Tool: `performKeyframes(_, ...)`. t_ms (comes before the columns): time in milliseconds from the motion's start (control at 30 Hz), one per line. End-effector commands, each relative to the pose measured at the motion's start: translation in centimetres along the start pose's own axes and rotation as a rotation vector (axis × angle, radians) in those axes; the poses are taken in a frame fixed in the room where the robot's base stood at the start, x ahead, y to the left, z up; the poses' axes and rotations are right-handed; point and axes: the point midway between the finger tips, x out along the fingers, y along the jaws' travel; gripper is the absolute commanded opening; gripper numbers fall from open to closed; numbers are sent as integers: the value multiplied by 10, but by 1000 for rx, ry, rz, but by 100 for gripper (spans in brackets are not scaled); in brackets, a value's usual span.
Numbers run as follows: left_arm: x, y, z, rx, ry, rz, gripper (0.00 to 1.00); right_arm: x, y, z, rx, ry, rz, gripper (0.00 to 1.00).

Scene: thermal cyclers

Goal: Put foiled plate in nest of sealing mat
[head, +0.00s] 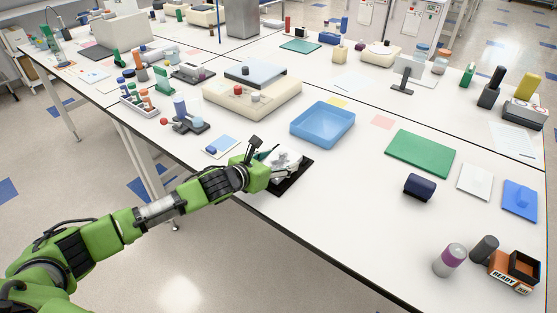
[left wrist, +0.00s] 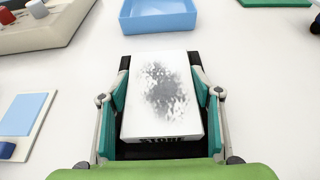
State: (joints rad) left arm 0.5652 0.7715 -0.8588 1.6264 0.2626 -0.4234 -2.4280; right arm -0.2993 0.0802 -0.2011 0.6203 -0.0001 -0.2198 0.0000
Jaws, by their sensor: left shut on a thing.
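The foiled plate (left wrist: 162,90) is a white block with a mottled grey, foil-like top in the left wrist view. It also shows as a pale patch in the head view (head: 287,160). My left gripper (left wrist: 160,105) has a finger on each long side of it and is shut on it; the gripper shows in the head view (head: 276,165). A black flat mat or holder (head: 297,182) lies under and around the plate near the table's front edge. The plate and gripper hide most of it, and I cannot tell whether the plate touches it. My right gripper is out of view.
A blue tray (head: 322,138) stands behind the plate. A cream device (head: 252,104) is behind left, and a white card with a blue pad (head: 220,148) lies left. A green mat (head: 420,153) and navy block (head: 418,186) are right. The table between is clear.

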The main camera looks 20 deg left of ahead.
Motion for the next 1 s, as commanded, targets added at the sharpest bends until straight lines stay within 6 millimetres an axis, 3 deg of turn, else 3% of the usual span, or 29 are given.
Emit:
performKeyframes(267,1,0,-3,1,0,1,35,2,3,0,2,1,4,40)
performKeyframes(300,1,0,-2,0,0,1,69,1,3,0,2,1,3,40)
performKeyframes(333,1,0,-2,0,0,1,75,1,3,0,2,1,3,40)
performKeyframes(767,-2,1,0,0,1,1,75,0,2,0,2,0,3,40)
performKeyframes(1000,-34,1,-1,4,2,1,75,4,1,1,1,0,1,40)
